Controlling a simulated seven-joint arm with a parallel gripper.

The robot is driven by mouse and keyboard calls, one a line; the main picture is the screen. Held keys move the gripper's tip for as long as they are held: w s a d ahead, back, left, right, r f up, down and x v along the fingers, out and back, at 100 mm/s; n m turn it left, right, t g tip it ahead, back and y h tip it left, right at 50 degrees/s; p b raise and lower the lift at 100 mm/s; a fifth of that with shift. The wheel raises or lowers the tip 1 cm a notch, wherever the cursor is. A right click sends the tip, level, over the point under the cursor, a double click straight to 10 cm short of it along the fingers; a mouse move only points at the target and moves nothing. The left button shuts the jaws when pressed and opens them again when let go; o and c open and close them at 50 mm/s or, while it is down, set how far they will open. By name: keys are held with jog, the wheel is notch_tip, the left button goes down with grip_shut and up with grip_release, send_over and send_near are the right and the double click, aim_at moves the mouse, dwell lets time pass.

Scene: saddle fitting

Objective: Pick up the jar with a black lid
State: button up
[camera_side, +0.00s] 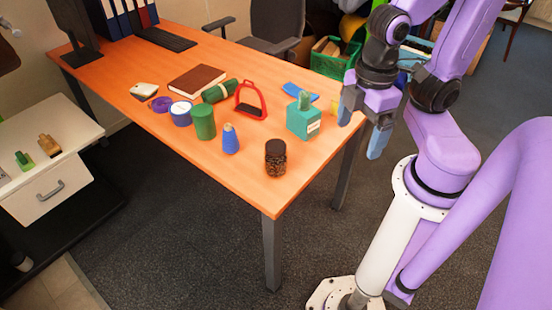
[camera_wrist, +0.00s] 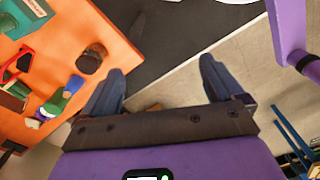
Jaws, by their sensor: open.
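The jar with a black lid (camera_side: 275,158) stands upright near the front corner of the orange desk in the side view. Its contents look brown and speckled. In the wrist view the jar (camera_wrist: 91,60) shows near the desk edge, left of my fingers. My gripper (camera_side: 361,128) is off the desk's right side, pointing down, apart from the jar. In the wrist view its two fingers (camera_wrist: 165,85) are spread wide with nothing between them.
A brown book (camera_side: 197,80) lies farther back. The desk's front corner is clear.

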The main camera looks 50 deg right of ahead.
jog(key=n+t+h, duration=0.9)
jog(key=n+t, duration=0.3)
jog(key=n, duration=0.4)
send_near(274, 146)
jog(key=shift+n, duration=0.3)
jog(key=w+d+f, duration=0.1)
jog(key=w+d, duration=0.1)
jog(key=w+d+f, duration=0.1)
jog(key=w+d, duration=0.1)
jog(key=shift+d+f, duration=0.1)
jog(key=shift+f, duration=0.3)
jog(key=shift+a+x, duration=0.15)
jog(key=shift+x, duration=1.35)
jog(key=shift+a+x, duration=0.15)
jog(key=shift+x, duration=1.35)
jog(key=shift+w, duration=0.2)
jog(key=shift+c, duration=0.2)
jog(key=c, duration=1.4)
